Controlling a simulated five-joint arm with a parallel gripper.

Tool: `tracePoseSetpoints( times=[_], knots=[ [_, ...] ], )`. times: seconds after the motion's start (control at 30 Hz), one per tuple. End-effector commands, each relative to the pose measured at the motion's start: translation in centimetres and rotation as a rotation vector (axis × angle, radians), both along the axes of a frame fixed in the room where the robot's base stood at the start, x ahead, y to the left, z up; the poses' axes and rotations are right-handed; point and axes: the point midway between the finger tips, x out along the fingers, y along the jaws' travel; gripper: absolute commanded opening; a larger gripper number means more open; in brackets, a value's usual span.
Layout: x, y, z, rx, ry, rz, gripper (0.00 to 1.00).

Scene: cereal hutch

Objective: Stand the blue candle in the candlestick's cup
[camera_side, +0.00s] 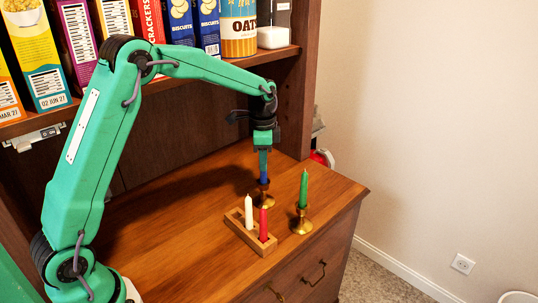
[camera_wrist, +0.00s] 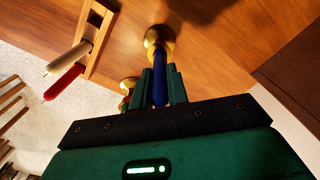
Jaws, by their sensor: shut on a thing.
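My gripper (camera_side: 264,163) points down over the cabinet top and is shut on the blue candle (camera_side: 264,178). In the wrist view the blue candle (camera_wrist: 160,88) is between the two green fingers (camera_wrist: 161,90). The candle looks about upright. I cannot tell how deep the end sits in the cup.
A wooden block (camera_side: 238,227) holds a white candle (camera_side: 249,212) and the red candle in front. A second brass candlestick (camera_side: 301,224) with a green candle (camera_side: 303,188) stands close on the right. Cereal boxes (camera_side: 180,20) fill the shelf above. The cabinet top (camera_side: 170,225) is clear on the left.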

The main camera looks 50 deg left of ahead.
Motion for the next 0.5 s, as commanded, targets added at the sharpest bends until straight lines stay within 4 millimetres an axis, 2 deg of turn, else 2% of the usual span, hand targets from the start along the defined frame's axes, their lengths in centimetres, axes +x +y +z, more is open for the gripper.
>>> tracePoseSetpoints(
  times=[0.43, 0.47, 0.5],
  knots=[
    [0.00, 0.00, -0.48, 0.000, 0.000, 0.000, 0.00],
    [0.00, 0.00, -0.48, 0.000, 0.000, 0.000, 0.20],
    [0.00, 0.00, -0.48, 0.000, 0.000, 0.000, 0.28]
  ],
)
